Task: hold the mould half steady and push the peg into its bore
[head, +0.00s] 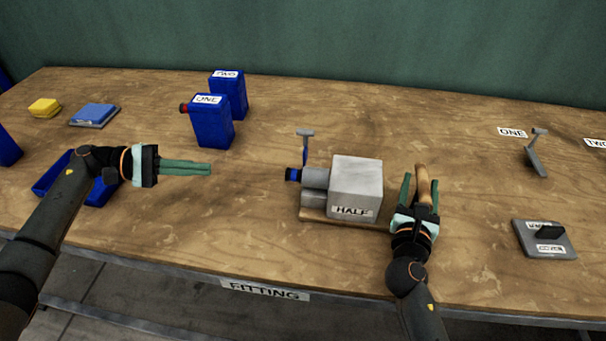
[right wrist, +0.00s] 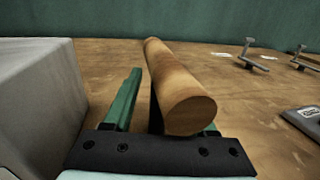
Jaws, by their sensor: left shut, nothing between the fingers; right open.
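The mould half is a grey block (head: 357,187) labelled HALF, with a grey cylinder (head: 315,179) on its left side. A dark blue peg (head: 293,174) shows at the cylinder's left end; how deep it sits I cannot tell. My left gripper (head: 207,168) is shut and empty, pointing right, well left of the peg. My right gripper (head: 420,181) is open, right of the block. A wooden bar (head: 422,183) lies between or just over its fingers. In the right wrist view the bar (right wrist: 180,88) hides most of one finger, and the block (right wrist: 40,100) is at left.
Blue containers ONE (head: 212,125) and TWO (head: 231,90) stand behind left. A blue tray (head: 48,187) lies near my left arm. A blue-and-grey post (head: 305,142) rises behind the peg. A grey plate (head: 543,240) lies right. Table between left gripper and peg is clear.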

